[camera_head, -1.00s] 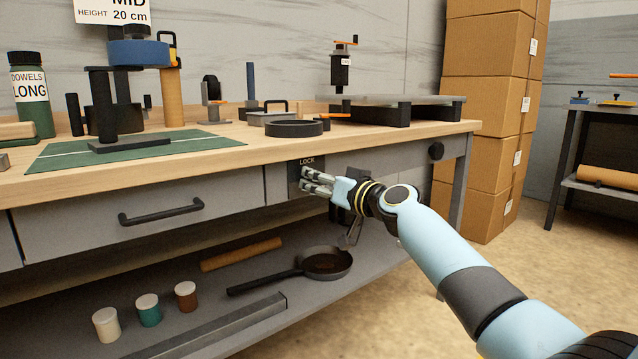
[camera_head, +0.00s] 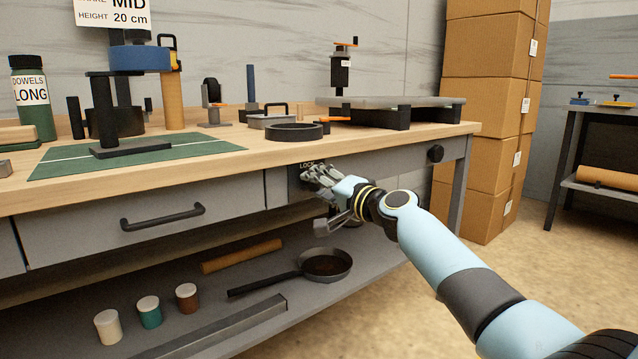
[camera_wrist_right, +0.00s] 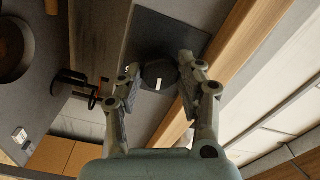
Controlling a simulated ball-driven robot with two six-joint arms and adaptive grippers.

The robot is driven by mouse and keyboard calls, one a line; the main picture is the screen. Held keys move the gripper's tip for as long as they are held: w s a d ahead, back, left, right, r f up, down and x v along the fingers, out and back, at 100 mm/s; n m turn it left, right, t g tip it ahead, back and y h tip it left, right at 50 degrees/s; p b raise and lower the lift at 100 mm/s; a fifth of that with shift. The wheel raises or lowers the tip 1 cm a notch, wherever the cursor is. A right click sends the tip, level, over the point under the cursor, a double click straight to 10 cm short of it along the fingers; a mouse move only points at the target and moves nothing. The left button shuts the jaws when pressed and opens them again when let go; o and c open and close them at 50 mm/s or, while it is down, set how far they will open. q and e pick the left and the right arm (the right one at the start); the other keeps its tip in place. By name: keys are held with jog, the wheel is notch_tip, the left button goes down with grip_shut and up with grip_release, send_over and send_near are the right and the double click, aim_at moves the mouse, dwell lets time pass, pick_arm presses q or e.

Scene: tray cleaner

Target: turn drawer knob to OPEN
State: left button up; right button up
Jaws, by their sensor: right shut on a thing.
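The drawer knob (camera_wrist_right: 158,74) is dark and round with a short white mark, on a dark square plate (camera_wrist_right: 178,33) in the right wrist view. My right gripper (camera_wrist_right: 160,88) has one finger on each side of the knob and is shut on it. I cannot see an OPEN label. The grey drawer (camera_head: 85,222) with a black bar handle (camera_head: 163,217) is left of the plate. My left gripper is not in view.
The wooden worktop (camera_head: 240,160) overhangs just above the plate. A lower shelf (camera_head: 210,290) holds a pan (camera_head: 326,265) and several jars below. Another black round knob (camera_head: 435,153) is on the bench front at right. Floor is clear at right.

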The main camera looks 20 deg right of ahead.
jog(key=shift+m, duration=0.9)
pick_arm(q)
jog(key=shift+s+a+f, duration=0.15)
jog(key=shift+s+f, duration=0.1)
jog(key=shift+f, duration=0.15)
pick_arm(e)
jog(key=shift+f+m, duration=0.1)
jog(key=shift+m, duration=0.3)
jog(key=o, duration=1.1)
jog(key=shift+o, duration=0.2)
